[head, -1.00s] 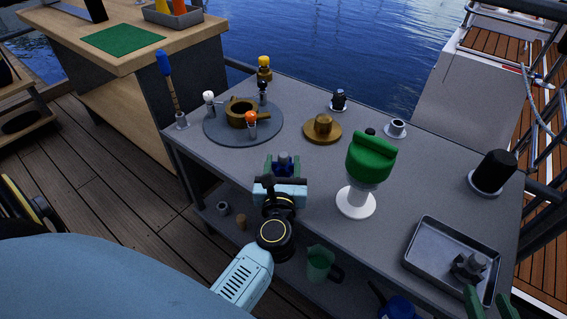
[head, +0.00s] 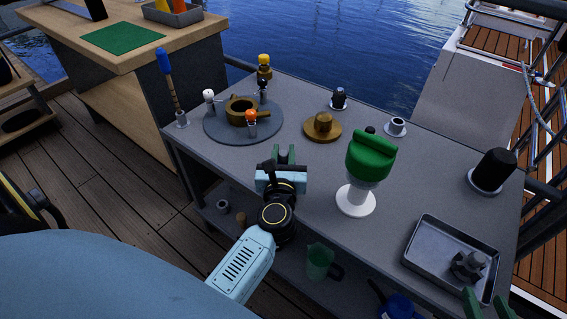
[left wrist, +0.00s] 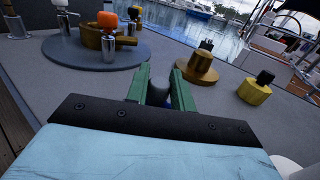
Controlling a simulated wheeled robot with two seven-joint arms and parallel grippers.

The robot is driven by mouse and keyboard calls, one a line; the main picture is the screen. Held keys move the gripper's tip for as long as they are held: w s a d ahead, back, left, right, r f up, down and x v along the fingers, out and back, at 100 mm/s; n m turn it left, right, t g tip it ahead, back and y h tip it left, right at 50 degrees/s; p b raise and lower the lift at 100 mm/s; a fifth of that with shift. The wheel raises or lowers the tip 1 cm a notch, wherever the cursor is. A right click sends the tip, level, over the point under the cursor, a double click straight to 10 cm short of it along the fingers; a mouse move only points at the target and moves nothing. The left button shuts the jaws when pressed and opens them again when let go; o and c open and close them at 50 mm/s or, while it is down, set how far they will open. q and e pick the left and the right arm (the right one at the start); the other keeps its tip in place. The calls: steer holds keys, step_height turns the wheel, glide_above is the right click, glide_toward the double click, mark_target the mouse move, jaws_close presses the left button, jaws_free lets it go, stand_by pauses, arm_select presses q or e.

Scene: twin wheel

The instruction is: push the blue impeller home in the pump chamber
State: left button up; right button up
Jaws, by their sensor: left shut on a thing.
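The bronze pump chamber (head: 238,118) sits on a round grey plate (head: 212,128) at the table's far left; the chamber also shows in the left wrist view (left wrist: 91,37). My left gripper (head: 286,153) is over the table, nearer than the plate and apart from it. Its green fingers (left wrist: 160,88) are shut on the blue impeller, seen in the left wrist view as a grey rounded top with a little blue (left wrist: 169,103). The impeller's lower part is hidden, and the head view hardly shows it. My right gripper (head: 487,298) shows only two green fingertips, spread apart, near the tray.
A bronze stepped disc (head: 322,134) lies right of the plate. A green-topped white stand (head: 356,202) rises right of my left gripper. A grey tray (head: 420,256) holds a metal part. Table between gripper and plate is clear.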

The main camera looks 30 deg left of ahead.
mark_target(283, 153)
arm_select(q)
steer(key=shift+r+p, duration=2)
steer(key=shift+r, duration=0.05)
steer(key=shift+c, duration=0.3)
steer(key=shift+r+p, duration=0.3)
step_height(283, 153, up, 6)
steer(key=p, duration=0.6)
steer(key=w+a+r+m+h, duration=0.2)
steer(key=w+a+h, duration=0.1)
steer(key=a, duration=0.4)
steer(key=w+a+r+m+t+h+p, duration=0.1)
steer(key=w+a+r+m+h, duration=0.1)
steer(key=a, duration=0.5)
steer(key=w+a+r+m+t+h, duration=0.1)
steer(key=w+a+h, duration=0.3)
steer(key=a, duration=0.4)
steer(key=shift+w+r+m+p, duration=0.4)
steer(key=shift+w+r+m, duration=0.1)
steer(key=shift+w+r, duration=0.35)
steer(key=shift+d+f, duration=0.1)
steer(key=shift+f, duration=0.2)
